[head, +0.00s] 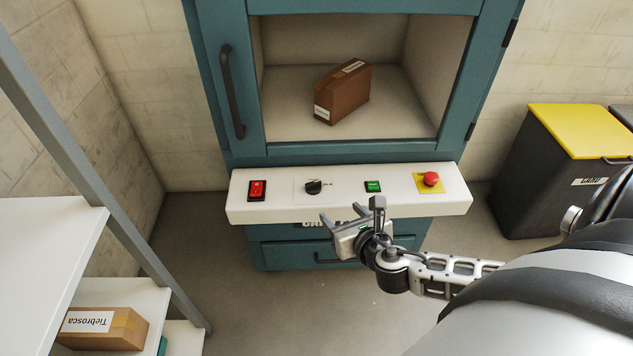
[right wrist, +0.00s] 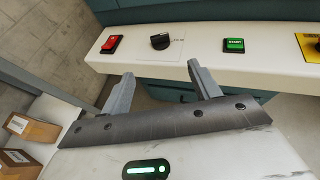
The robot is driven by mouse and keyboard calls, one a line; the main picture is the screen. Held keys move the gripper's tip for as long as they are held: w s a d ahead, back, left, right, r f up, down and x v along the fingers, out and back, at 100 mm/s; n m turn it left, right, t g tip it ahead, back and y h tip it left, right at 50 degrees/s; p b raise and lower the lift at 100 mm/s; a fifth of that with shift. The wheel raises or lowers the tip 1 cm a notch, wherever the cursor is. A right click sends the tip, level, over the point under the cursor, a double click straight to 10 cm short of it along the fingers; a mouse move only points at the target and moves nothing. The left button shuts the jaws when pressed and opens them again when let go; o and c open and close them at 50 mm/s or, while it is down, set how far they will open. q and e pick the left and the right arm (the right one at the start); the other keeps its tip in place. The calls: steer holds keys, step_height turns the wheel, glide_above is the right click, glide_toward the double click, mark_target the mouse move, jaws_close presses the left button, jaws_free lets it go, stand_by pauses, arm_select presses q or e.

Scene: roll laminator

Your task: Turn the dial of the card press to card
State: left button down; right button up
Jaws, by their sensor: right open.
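The press is a teal cabinet with a white control panel (head: 340,206) across its front. A black dial (head: 314,187) sits on the panel between a red switch and a green button, with small dark marking at its right that is too small to read. The dial also shows in the right wrist view (right wrist: 160,41), its pointer roughly sideways. My right gripper (head: 350,213) is open and empty, in front of the panel's lower edge, right of and nearer than the dial. In the wrist view its fingers (right wrist: 160,88) point toward the panel, apart from the dial. My left gripper is not in view.
A red rocker switch (head: 257,189), a green button (head: 373,186) and a red emergency knob (head: 431,179) share the panel. A brown box (head: 343,93) lies in the cabinet's open chamber. Shelves (head: 45,235) stand left; a yellow-lidded bin (head: 580,130) stands right.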

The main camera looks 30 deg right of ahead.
mark_target(314, 185)
steer(key=b+x, duration=0.2)
steer(key=x, duration=1.2)
steer(key=shift+w+a, duration=0.1)
steer(key=shift+w, duration=0.05)
steer(key=shift+w+d+f+b, duration=0.2)
steer(key=shift+w+f+b, duration=0.15)
steer(key=shift+w, duration=0.3)
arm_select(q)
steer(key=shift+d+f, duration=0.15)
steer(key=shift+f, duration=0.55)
arm_select(e)
steer(key=shift+r, duration=0.1)
steer(key=c, duration=1)
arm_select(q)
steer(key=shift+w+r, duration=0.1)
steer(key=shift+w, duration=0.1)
